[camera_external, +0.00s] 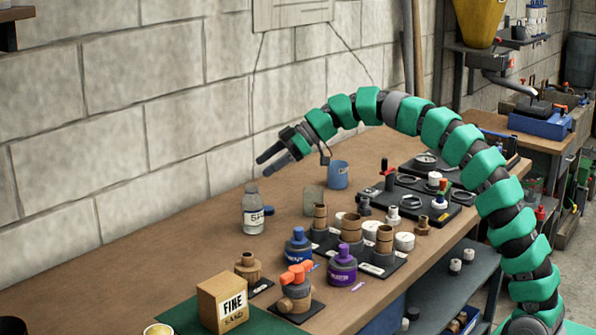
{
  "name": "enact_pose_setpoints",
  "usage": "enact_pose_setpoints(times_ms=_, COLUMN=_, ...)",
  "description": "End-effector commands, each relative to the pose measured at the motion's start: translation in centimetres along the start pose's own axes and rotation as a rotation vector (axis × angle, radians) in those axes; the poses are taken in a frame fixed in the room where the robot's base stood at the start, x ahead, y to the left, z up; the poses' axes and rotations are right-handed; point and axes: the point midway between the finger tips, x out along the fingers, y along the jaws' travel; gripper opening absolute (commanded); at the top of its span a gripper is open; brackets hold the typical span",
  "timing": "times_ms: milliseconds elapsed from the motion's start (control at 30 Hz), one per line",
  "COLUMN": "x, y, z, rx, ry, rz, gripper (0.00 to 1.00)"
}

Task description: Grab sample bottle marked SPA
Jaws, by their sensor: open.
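A small clear bottle (254,212) with a grey cap and a white label stands upright on the wooden bench near the wall. Its label begins with "S"; the rest is too small to read surely. My gripper (263,166) is open and empty. It appears above and slightly right of the bottle's cap in the picture, apart from it, with its fingers pointing left. My green segmented arm arches over the bench from the right.
A blue mug (338,174) stands right of the bottle. Blue (298,246) and purple (343,265) bottles, brown fittings and black trays crowd the bench's middle. A "FINE SAND" box (222,301) stands in front. The bench left of the bottle is clear.

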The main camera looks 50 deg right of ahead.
Motion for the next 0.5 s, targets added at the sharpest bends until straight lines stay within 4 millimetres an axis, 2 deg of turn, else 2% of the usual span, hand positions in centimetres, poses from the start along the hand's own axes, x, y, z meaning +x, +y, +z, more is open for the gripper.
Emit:
enact_pose_setpoints(times_ms=200, x=3.6, y=1.4, z=1.0, rx=-0.087, ry=0.068, rz=-0.127, gripper=0.76)
enact_pose_setpoints(times_ms=500, x=5.4, y=1.9, z=1.8, rx=-0.152, ry=0.125, rz=-0.194, gripper=0.76)
